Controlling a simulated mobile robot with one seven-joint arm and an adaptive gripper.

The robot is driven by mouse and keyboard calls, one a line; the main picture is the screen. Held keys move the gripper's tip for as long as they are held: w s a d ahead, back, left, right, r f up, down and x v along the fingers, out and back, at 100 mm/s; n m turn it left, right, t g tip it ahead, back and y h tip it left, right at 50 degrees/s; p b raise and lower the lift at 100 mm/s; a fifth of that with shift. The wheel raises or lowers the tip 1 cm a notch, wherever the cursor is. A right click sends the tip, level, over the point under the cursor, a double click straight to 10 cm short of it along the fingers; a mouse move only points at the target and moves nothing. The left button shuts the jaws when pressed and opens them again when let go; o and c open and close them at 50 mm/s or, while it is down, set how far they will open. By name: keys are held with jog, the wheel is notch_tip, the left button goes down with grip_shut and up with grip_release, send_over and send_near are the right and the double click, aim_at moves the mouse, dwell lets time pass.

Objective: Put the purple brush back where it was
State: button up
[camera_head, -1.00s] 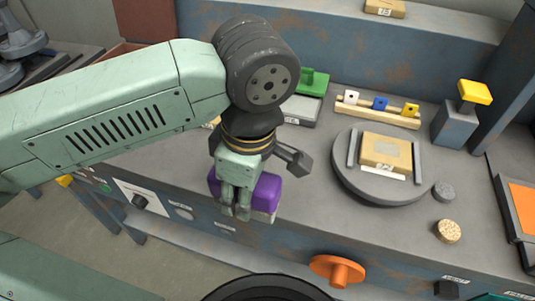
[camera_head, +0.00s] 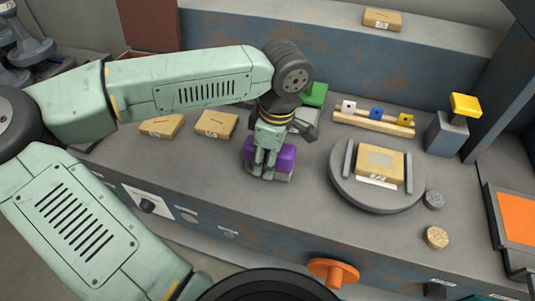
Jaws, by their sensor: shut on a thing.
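The purple brush (camera_head: 286,157) is a purple block with a pale grey lower part, in the middle of the grey bench. My gripper (camera_head: 263,172) points down and is shut on the purple brush. The fingers cover its left and middle part. The brush is at or just above the bench top; I cannot tell whether it touches. A green brush (camera_head: 314,94) with a grey lower part is just behind it, partly hidden by my wrist.
A round turntable (camera_head: 376,194) with a tan block (camera_head: 381,160) stands to the right. A peg rail (camera_head: 372,123) is behind it. Two tan blocks (camera_head: 161,126) (camera_head: 216,124) lie left. An orange knob (camera_head: 333,272) sits on the front panel. Bench in front of the brush is clear.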

jog(key=shift+f, duration=0.1)
jog(key=shift+f+b, duration=0.1)
jog(key=shift+b, duration=0.2)
jog(key=o, duration=1.1)
jog(key=shift+r+p, duration=0.35)
jog(key=shift+p, duration=0.05)
jog(key=shift+r+b, duration=0.3)
jog(key=shift+b, duration=0.05)
jog(key=r, duration=0.3)
jog(key=d+r+b, duration=0.1)
jog(key=r, duration=0.3)
jog(key=r+b, duration=0.1)
jog(key=r, duration=0.3)
jog(key=shift+s+d, duration=0.2)
jog(key=shift+s, duration=0.05)
jog(key=shift+d, duration=0.1)
